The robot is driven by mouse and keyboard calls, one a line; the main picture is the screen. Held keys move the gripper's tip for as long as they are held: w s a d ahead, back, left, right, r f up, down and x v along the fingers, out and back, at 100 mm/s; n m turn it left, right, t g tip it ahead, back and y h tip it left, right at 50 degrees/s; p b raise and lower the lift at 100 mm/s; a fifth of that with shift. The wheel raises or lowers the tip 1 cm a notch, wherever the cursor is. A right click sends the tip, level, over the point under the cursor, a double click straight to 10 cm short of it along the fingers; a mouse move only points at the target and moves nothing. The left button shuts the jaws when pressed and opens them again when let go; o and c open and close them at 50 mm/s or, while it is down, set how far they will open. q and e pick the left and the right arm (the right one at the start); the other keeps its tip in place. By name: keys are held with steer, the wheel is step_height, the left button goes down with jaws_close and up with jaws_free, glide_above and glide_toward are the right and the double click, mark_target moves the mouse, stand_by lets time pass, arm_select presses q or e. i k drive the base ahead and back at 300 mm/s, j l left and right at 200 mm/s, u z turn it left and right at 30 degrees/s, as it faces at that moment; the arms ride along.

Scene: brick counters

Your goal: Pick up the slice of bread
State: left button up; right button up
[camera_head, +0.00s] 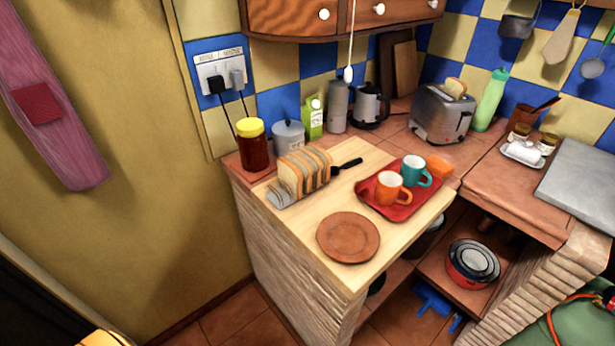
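A row of bread slices (303,170) stands upright in a grey rack (283,199) on the wooden counter top, near its left back edge. Another slice of bread (455,87) sticks out of the top of the silver toaster (441,115) at the back. Neither of my grippers shows in the head view. The lower part of the slices is partly hidden by the rack.
A black-handled utensil (347,166) lies beside the bread. A brown plate (348,237) is in front, and a red tray (398,207) with two mugs is to the right. A yellow-lidded jar (252,146) and grey canister (289,137) stand close behind the bread.

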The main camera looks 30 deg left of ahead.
mark_target(452, 85)
steer(key=i+l+u, duration=0.45)
steer(key=l+u, duration=0.25)
steer(key=i+l+u, duration=0.15)
steer(key=l+u, duration=0.2)
steer(key=i+l+u, duration=0.1)
steer(key=l+u, duration=0.6)
steer(key=l, duration=0.15)
steer(key=l+u, duration=0.4)
